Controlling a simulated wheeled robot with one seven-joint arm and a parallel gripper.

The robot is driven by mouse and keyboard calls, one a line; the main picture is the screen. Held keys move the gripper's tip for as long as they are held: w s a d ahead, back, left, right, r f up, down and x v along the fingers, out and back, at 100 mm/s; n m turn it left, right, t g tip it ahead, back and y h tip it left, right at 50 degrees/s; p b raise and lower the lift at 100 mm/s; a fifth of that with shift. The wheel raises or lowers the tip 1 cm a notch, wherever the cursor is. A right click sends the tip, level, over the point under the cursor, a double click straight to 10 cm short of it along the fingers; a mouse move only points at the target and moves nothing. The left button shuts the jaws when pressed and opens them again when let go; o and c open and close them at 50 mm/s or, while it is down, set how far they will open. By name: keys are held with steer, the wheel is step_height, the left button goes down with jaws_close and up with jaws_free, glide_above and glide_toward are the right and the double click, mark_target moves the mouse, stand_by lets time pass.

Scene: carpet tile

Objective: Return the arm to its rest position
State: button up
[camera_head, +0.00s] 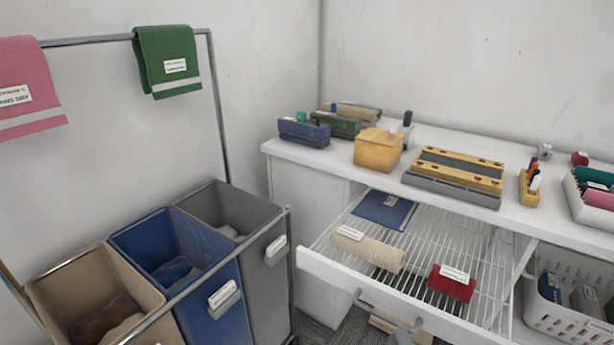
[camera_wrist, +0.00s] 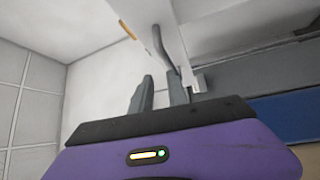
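My gripper (camera_wrist: 160,82) shows in the wrist view as a purple body with two dark grey fingers. The fingers stand apart, with no object visible between them. A grey bar handle (camera_wrist: 160,45) on a white front lies just beyond the fingertips; I cannot tell whether a finger touches it. In the head view I cannot clearly make out my gripper or arm.
An open wire drawer (camera_head: 470,235) juts from the white counter (camera_head: 450,140), holding a blue folder (camera_head: 384,209), a beige roll (camera_head: 368,249) and a red item (camera_head: 451,283). Beige (camera_head: 95,285), blue (camera_head: 195,265) and grey (camera_head: 225,205) bins stand left. A white basket (camera_head: 570,322) is at right.

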steer(key=s+r+m+g+h+p, duration=0.1)
steer(key=s+r+m, duration=0.3)
steer(key=s, duration=0.7)
steer(key=s+r+m+g+h+p, duration=0.1)
steer(key=s+r+m+p, duration=0.3)
steer(key=s+m, duration=0.4)
steer(key=s+r+m+g+p, duration=0.3)
steer(key=s+m, duration=0.3)
steer(key=s, duration=0.7)
steer(key=shift+s+d+r+h, duration=0.4)
steer(key=shift+d+r, duration=0.05)
steer(key=shift+r, duration=0.3)
